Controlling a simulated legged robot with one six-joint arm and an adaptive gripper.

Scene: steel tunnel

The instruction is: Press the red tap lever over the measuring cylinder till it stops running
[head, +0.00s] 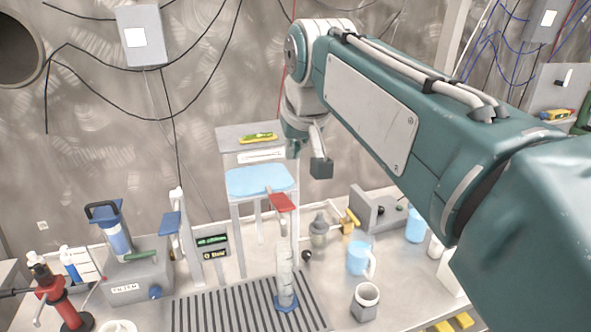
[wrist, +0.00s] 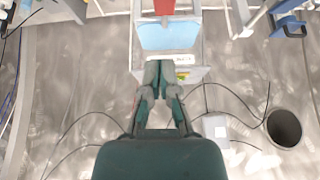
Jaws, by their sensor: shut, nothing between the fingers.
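The red tap lever (head: 283,202) sits at the front of a stand with a light blue tank (head: 262,180). The lever also shows at the top edge of the wrist view (wrist: 164,6). The clear measuring cylinder (head: 286,274), on a blue foot, stands upright below the lever on a slatted grate. I cannot tell whether water is running or how full the cylinder is. My gripper (head: 320,168) is shut and empty, above and to the right of the lever, apart from it. Its closed fingers show in the wrist view (wrist: 160,75).
A blue mug (head: 359,259) and a grey-white cup (head: 366,301) stand right of the grate (head: 238,312). A grey pump unit (head: 137,275) and a red stand (head: 63,303) are on the left. A small display (head: 212,247) stands behind the grate. Cables hang on the wall.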

